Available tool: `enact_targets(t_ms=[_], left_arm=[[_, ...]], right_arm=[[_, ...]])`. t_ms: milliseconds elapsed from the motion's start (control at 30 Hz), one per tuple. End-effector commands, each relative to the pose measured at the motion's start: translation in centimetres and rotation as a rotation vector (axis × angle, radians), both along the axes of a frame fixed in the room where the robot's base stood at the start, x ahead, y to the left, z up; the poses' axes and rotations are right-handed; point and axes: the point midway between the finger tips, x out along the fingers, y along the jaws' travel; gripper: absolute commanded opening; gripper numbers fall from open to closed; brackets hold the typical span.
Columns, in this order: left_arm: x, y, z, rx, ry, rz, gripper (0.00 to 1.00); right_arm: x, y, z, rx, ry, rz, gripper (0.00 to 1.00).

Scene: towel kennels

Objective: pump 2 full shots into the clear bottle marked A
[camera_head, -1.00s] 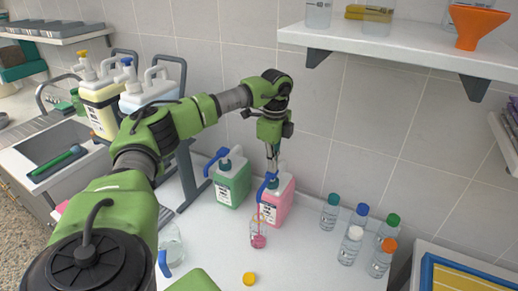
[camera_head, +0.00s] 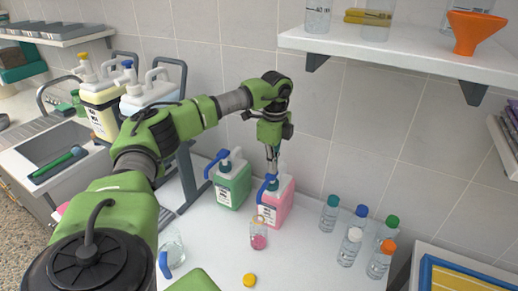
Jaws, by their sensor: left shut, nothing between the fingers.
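A small clear bottle (camera_head: 258,236) with pink liquid at its bottom stands on the white table in front of the pink pump jug (camera_head: 277,207). I cannot read a mark on it. The jug has a blue pump head (camera_head: 266,187), whose spout reaches out over the bottle. My left gripper (camera_head: 273,170) points down at the top of this pump. It is shut with nothing between its fingers; I cannot tell whether it touches the head. My right gripper is not in view.
A green pump jug (camera_head: 232,185) stands just left of the pink one. Several capped bottles (camera_head: 352,246) stand at the right. A yellow cap (camera_head: 249,280) lies near the front. A shelf (camera_head: 400,53) with a funnel (camera_head: 475,31) hangs above. A glass vessel (camera_head: 173,247) stands left.

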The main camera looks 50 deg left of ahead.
Motion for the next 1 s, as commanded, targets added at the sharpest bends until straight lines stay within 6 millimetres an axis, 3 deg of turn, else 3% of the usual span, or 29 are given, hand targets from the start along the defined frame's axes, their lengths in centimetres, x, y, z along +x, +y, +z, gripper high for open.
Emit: enact_targets(t_ms=[533,1000], left_arm=[[0.0,0.0,3.5,0.000,0.001,-0.001,0.00],[0.0,0.0,3.5,0.000,0.000,0.000,0.00]], right_arm=[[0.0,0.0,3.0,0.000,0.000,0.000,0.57],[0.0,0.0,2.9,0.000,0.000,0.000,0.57]])
